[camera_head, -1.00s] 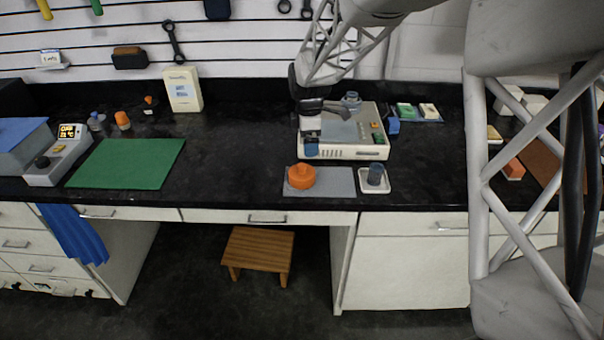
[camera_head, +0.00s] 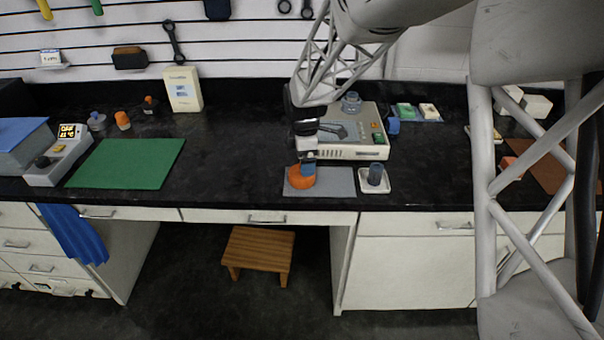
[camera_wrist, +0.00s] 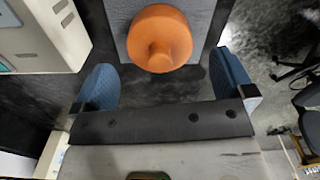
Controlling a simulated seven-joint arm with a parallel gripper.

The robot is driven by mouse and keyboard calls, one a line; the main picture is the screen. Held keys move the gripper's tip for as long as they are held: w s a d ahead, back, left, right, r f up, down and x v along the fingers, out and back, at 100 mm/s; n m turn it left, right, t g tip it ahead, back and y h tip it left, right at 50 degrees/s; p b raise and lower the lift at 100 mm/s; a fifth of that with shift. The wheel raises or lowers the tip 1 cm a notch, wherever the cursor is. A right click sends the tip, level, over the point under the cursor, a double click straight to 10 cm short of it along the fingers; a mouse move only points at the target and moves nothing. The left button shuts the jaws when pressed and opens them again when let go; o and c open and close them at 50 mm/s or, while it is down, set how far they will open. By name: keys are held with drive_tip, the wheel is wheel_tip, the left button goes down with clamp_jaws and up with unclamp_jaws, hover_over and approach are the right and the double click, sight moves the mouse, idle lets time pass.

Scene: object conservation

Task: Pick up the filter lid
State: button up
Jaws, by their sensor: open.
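The filter lid (camera_head: 299,180) is an orange round piece with a knob on top, lying on a grey mat (camera_head: 340,182) near the front edge of the counter. The wrist view shows the orange lid (camera_wrist: 158,40) from above, knob toward the camera. My gripper (camera_head: 307,168) is over the lid and partly hides it in the head view. In the wrist view my blue fingers (camera_wrist: 166,80) are wide apart, one on each side, with nothing between them. The lid shows just beyond them, and I see no contact.
A white and grey device (camera_head: 352,152) stands behind the mat. A white dish (camera_head: 388,184) with a dark blue cylinder (camera_head: 376,174) is right of the mat. A green mat (camera_head: 127,163) lies at left. The counter between the mats is clear.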

drive_tip(key=shift+f, duration=0.2)
drive_tip(key=shift+w+f, duration=0.1)
drive_tip(key=shift+f, duration=2.45)
drive_tip(key=c, duration=0.8)
drive_tip(key=shift+r, duration=0.75)
wheel_tip(320, 180, up, 2)
drive_tip(key=shift+r, duration=0.1)
drive_tip(key=s+d, duration=0.1)
drive_tip(key=s, duration=0.4)
drive_tip(key=s+d+r, duration=0.1)
drive_tip(key=s, duration=0.4)
drive_tip(key=s+d, duration=0.2)
drive_tip(key=s, duration=0.3)
drive_tip(key=shift+s+d+r, duration=0.1)
drive_tip(key=shift+s+r, duration=0.05)
drive_tip(key=shift+s, duration=0.05)
